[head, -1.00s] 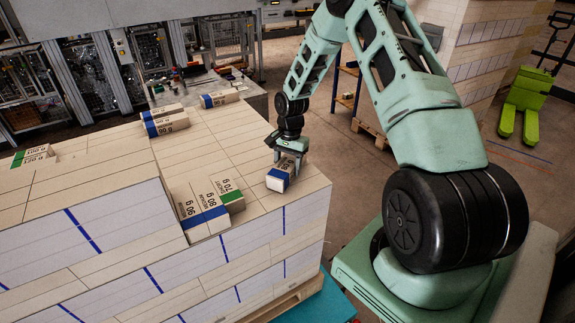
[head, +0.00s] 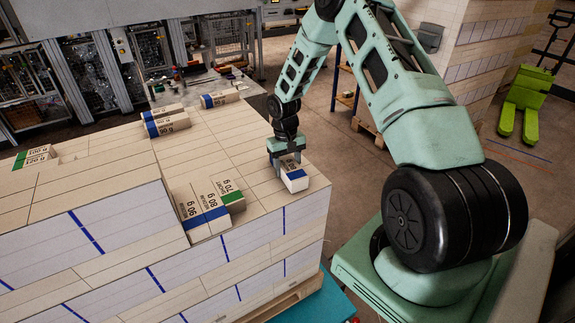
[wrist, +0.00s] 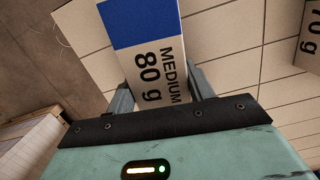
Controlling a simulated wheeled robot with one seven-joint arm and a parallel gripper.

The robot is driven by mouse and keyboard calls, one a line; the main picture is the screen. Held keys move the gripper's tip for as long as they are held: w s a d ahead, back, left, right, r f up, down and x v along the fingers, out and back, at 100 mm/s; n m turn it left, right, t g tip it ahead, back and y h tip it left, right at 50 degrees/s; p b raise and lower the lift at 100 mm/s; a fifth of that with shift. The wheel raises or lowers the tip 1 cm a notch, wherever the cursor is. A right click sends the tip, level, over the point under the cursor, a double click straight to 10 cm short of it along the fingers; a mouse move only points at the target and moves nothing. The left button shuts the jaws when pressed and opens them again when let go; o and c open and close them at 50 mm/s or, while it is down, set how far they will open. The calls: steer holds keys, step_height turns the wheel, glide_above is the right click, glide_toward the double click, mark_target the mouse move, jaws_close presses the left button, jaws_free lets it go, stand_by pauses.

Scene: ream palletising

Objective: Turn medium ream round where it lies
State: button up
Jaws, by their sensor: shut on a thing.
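The medium ream (head: 296,183) is a white block with a blue band, at the right front corner of the stack top. In the wrist view its label reads "MEDIUM 80 g" (wrist: 150,65), with the blue band at the far end. My gripper (head: 288,162) comes down on it from above and is shut on it, one finger on each long side. The ream sits at an angle to the seams of the layer below. I cannot tell whether its underside touches the stack. Its rear end is hidden by my gripper.
The pale stack (head: 110,215) fills the left and middle. Beside the held ream's left, a green-banded 70 g ream (head: 232,195) stands by blue-banded reams (head: 205,213). More loose reams (head: 166,124) lie at the back. The stack's right edge is close to the held ream.

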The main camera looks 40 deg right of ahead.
mark_target(283, 159)
steer(key=shift+n, duration=0.6)
steer(key=shift+f, duration=0.15)
steer(key=o, duration=1.3)
steer(key=r+b, duration=0.1)
steer(key=r, duration=0.4)
steer(key=w+r+b, duration=0.1)
steer(key=r+b, duration=0.1)
steer(key=r, duration=0.4)
steer(key=w+r+b, duration=0.1)
steer(key=r, duration=0.5)
steer(key=shift+d+r+b, duration=0.15)
steer(key=shift+d+b, duration=0.1)
steer(key=shift+b, duration=0.05)
steer(key=shift+a, duration=0.15)
